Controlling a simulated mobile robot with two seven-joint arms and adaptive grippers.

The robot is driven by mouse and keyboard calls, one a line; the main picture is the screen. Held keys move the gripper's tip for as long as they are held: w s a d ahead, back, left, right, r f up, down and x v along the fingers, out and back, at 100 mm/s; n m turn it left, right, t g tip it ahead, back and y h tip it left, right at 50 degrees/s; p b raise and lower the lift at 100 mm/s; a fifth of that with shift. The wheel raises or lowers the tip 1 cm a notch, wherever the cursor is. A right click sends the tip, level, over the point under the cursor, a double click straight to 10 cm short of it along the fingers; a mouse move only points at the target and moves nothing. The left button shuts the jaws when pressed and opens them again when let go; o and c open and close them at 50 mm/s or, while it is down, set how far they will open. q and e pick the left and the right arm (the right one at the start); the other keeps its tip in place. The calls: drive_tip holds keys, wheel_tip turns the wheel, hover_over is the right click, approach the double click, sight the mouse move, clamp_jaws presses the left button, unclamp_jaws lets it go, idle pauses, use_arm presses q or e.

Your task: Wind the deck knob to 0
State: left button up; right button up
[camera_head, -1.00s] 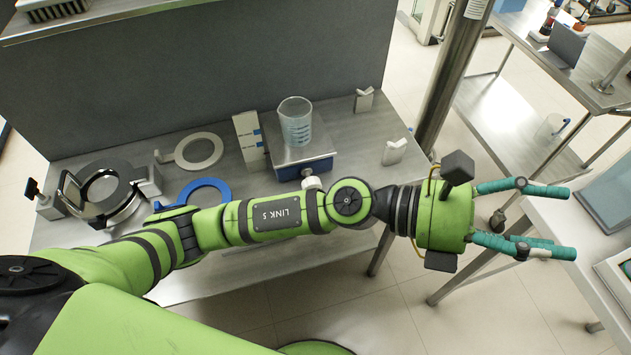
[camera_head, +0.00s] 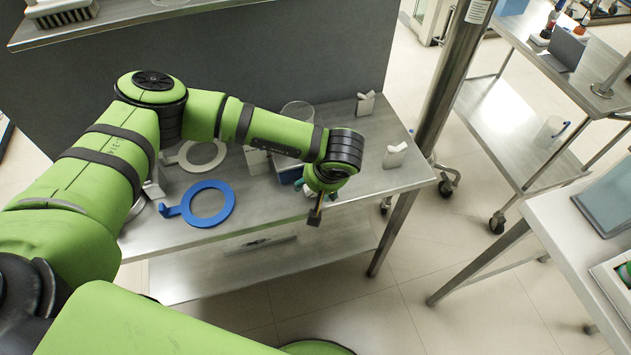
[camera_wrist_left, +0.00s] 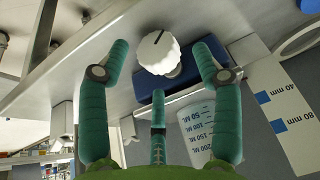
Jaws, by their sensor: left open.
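The white ribbed knob (camera_wrist_left: 157,54) sits on the front of a blue-bodied device (camera_wrist_left: 178,72). Its dark pointer line points toward the top of the left wrist view. My left gripper (camera_wrist_left: 160,72) is open, its teal fingers spread around the knob with visible gaps. I cannot tell how far the tips are from it in depth. In the head view my left gripper (camera_head: 317,190) is at the device's front, with the knob mostly hidden. The blue body (camera_head: 289,177) shows partly behind my arm. No scale numbers on the knob are readable. My right gripper is out of view.
A graduated beaker (camera_wrist_left: 197,118) stands at the device, beside a white block marked in mm (camera_wrist_left: 291,122). A blue ring (camera_head: 231,205) and a white ring (camera_head: 219,158) lie left on the steel table (camera_head: 260,220). Two white hooked pieces (camera_head: 396,155) (camera_head: 366,104) stand right.

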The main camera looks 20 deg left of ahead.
sight(312, 196)
use_arm(q)
drive_tip(key=shift+x, duration=1.35)
drive_tip(key=c, duration=1.2)
drive_tip(key=h+b, duration=0.1)
drive_tip(key=b, duration=0.1)
drive_tip(key=t+h+b, duration=0.1)
drive_tip(key=b, duration=0.1)
drive_tip(key=t+h+b, duration=0.1)
drive_tip(key=b, duration=0.1)
drive_tip(key=shift+s+a+f+n, duration=0.2)
drive_tip(key=shift+s+f+n, duration=0.05)
drive_tip(key=shift+f+n, duration=0.15)
drive_tip(key=shift+o, duration=0.2)
drive_tip(key=shift+r+b, duration=0.3)
drive_tip(key=shift+r, duration=0.1)
drive_tip(key=o, duration=1.2)
drive_tip(key=shift+c, duration=0.2)
